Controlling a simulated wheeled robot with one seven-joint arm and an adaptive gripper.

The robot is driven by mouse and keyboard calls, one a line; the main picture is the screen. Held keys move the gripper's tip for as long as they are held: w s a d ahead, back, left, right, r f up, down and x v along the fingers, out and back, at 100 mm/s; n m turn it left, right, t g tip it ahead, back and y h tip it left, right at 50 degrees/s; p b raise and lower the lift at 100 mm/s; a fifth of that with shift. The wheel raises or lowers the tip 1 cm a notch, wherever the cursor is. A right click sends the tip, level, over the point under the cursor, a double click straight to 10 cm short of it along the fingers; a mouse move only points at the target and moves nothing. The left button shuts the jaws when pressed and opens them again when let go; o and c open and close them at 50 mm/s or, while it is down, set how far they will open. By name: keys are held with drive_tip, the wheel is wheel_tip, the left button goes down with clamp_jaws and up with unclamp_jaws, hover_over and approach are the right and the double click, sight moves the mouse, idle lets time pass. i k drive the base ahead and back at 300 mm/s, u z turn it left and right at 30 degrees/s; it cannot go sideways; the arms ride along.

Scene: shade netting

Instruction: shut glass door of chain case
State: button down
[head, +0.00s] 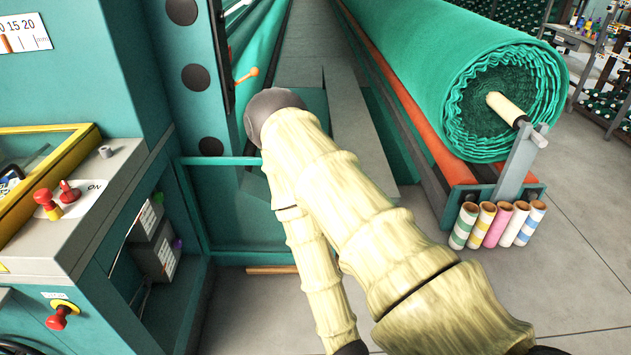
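A teal rectangular frame (232,161) stands out beside the open-fronted cabinet under the console at left. It may be the glass door standing open, but I cannot tell for sure whether it holds a pane. Labelled grey boxes (155,240) show inside the cabinet, which may be the chain case. A yellow-framed glass panel (50,165) lies on the console top. My pale, bamboo-like arm reaches from the lower right to a dark round joint in front of the teal machine, covering part of the frame. My gripper is not visible.
An orange-tipped lever (247,75) sticks out near my arm's dark joint. Red knobs (68,190) stand on the console. A green netting roll (470,85) and several coloured tubes (500,223) are at right. Grey floor (570,260) is clear at right.

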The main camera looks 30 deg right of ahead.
sight(179, 163)
drive_tip(key=z, duration=1.35)
drive_tip(key=i, duration=0.8)
drive_tip(key=u, duration=1.2)
